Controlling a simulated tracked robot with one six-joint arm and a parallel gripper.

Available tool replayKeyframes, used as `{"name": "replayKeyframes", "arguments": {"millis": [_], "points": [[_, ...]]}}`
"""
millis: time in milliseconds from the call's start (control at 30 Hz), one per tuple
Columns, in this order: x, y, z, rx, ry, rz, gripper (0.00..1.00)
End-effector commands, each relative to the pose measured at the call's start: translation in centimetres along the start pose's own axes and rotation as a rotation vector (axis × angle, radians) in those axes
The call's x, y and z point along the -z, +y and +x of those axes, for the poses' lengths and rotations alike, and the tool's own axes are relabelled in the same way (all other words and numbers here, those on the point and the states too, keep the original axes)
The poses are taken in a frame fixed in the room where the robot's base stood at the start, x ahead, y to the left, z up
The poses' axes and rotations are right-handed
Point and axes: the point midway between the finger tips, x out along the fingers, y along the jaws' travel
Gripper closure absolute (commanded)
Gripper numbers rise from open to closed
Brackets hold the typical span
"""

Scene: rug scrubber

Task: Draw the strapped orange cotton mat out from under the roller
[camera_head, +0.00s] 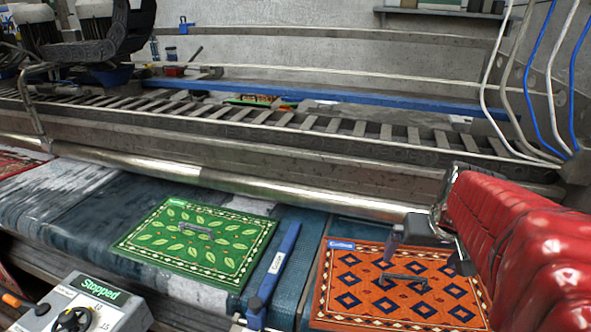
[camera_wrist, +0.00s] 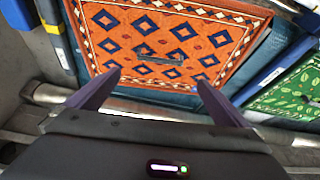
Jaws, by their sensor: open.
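The orange mat (camera_head: 334,292) has dark blue diamonds, a pale patterned border and a blue label at its far left corner. It lies flat at the lower right in the head view and at the top in the wrist view (camera_wrist: 230,32). A dark strap handle (camera_head: 403,280) stands at its middle and shows in the wrist view (camera_wrist: 157,60). The metal roller (camera_head: 250,188) runs behind the mat, with a strip of blue-teal belt seemingly between them. My gripper (camera_head: 427,258) is open and empty over the mat's far part; in the wrist view its fingers (camera_wrist: 158,82) point towards the strap.
A green leaf-patterned mat (camera_head: 240,229) with its own strap lies to the left. A blue bar (camera_head: 276,258) lies between the mats. A control box (camera_head: 100,298) reading "Stopped" stands front left. Blue and white hoses (camera_head: 548,70) hang at the right.

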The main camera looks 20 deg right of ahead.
Motion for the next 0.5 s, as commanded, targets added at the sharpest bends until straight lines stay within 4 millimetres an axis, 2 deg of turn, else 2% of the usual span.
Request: {"name": "replayKeyframes", "arguments": {"millis": [267, 500], "points": [[-0.1, 0.0, 1.5, 0.001, -0.003, 0.0, 0.0], [-0.1, 0.0, 4.6, 0.001, -0.004, -0.001, 0.0]]}}
